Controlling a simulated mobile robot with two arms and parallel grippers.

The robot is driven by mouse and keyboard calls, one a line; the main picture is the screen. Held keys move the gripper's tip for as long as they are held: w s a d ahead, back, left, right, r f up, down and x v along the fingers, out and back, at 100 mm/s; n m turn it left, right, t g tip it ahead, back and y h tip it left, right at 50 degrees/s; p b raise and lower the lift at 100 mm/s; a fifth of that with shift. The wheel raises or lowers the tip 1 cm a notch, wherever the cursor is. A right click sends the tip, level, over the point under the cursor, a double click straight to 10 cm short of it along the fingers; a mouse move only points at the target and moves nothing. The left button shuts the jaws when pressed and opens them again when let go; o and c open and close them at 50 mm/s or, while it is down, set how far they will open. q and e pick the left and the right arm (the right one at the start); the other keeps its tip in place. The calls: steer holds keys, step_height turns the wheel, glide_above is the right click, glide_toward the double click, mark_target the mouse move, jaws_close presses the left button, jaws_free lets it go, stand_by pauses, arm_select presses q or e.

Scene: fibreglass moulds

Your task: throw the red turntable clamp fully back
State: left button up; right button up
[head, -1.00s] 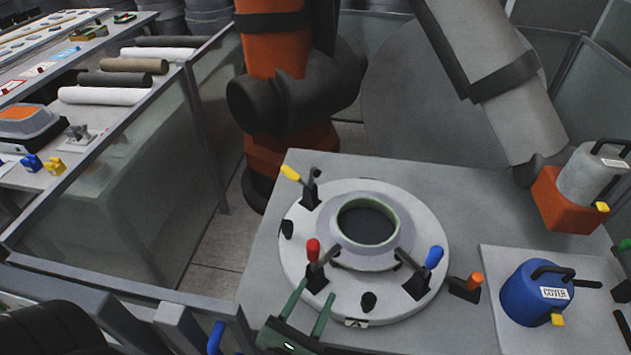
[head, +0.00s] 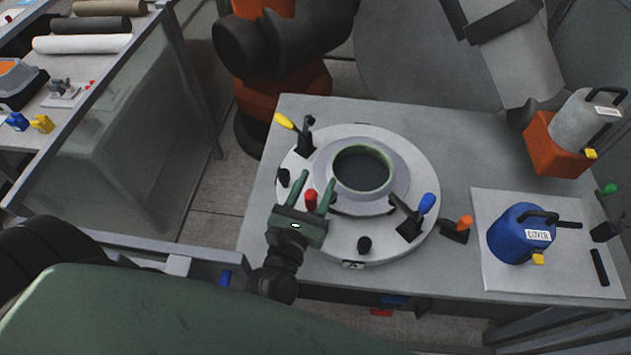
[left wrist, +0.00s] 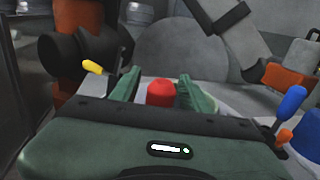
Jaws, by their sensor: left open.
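The red turntable clamp (head: 310,197) stands at the near left of the round turntable (head: 385,245). Only its red handle top shows in the head view; its base is hidden behind my gripper. My left gripper (head: 310,190) is open, with its two green fingers on either side of the red handle. In the left wrist view the red handle (left wrist: 160,93) shows between the two fingers (left wrist: 158,90), with a gap visible at its left. I cannot tell whether a finger touches it. My right gripper is not in view.
A yellow-handled clamp (head: 285,121) and a blue-handled clamp (head: 427,203) stand on the turntable. An orange-handled clamp (head: 463,224) is on the table to the right. A blue pot marked COVER (head: 510,236) stands on a pale board (head: 485,205). A railing runs at the left.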

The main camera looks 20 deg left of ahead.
arm_select(q)
jaws_close()
stand_by(1.4)
